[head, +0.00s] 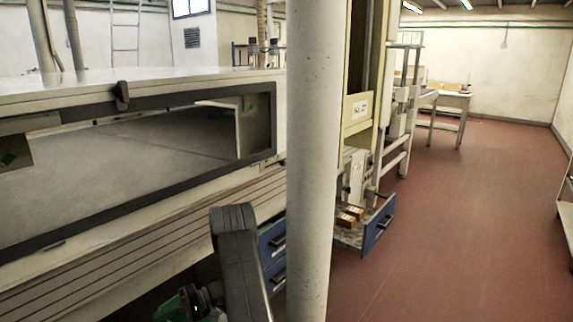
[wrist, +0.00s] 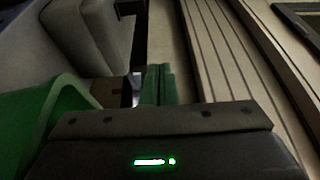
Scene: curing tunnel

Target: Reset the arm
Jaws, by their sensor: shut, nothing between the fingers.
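My arm shows at the bottom of the head view, with a dark grey link (head: 238,262) standing beside the tunnel's slatted side. A green and dark part of my arm is low at its left, partly cut off by the frame edge. In the wrist view my gripper (wrist: 158,72) has its green fingers together, with nothing between them. Its dark body with a green light strip fills the bottom of that view. The fingers touch nothing that I can make out.
The long tunnel housing (head: 100,230) with its dark-framed window fills the left. A pale column (head: 313,150) stands close in front. Beyond it, a blue-fronted drawer (head: 378,228) hangs open with small boxes (head: 349,216). The red floor (head: 470,230) at the right is clear.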

